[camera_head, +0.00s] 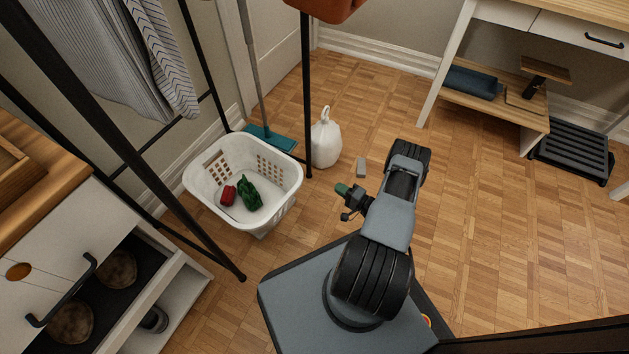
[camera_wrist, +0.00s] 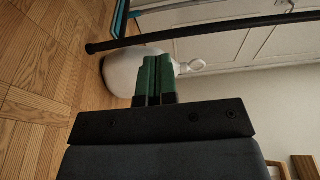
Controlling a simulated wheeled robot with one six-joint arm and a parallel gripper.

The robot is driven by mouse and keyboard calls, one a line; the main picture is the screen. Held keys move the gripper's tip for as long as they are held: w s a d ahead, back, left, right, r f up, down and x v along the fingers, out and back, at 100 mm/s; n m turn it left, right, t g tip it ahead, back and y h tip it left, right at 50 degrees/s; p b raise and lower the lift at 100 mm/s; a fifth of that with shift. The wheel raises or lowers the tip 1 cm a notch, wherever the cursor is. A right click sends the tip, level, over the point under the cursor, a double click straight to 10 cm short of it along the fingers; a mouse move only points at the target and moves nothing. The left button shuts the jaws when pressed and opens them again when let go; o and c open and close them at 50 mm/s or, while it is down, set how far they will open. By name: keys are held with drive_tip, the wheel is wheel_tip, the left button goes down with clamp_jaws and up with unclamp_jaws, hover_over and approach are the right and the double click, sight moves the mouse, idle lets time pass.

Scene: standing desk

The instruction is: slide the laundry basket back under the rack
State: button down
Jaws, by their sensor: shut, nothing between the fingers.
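The white laundry basket (camera_head: 215,207) stands on the floor at centre left in the head view, with a red item (camera_head: 228,195) and a green item (camera_head: 250,194) inside. The black-framed rack (camera_head: 189,236) stands at the left, with its front leg reaching the floor beside the basket. My gripper (camera_head: 342,188) is to the right of the basket, apart from it, with green fingertips. In the wrist view the two green fingers (camera_wrist: 154,78) are together and hold nothing. The basket cannot be made out in the wrist view.
A teal broom (camera_head: 269,139) leans behind the basket. An open shoe drawer (camera_head: 170,300) juts out at lower left.

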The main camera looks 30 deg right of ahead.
sight(308, 176)
drive_tip(key=b+x, duration=0.1)
drive_tip(key=x, duration=0.2)
drive_tip(key=a+b+x, duration=0.1)
drive_tip(key=x, duration=0.2)
drive_tip(key=b+x, duration=0.1)
drive_tip(key=x, duration=0.2)
drive_tip(key=shift+s+a, duration=0.2)
drive_tip(key=shift+a, duration=0.2)
drive_tip(key=shift+w+a, duration=0.25)
drive_tip(key=shift+a, duration=0.5)
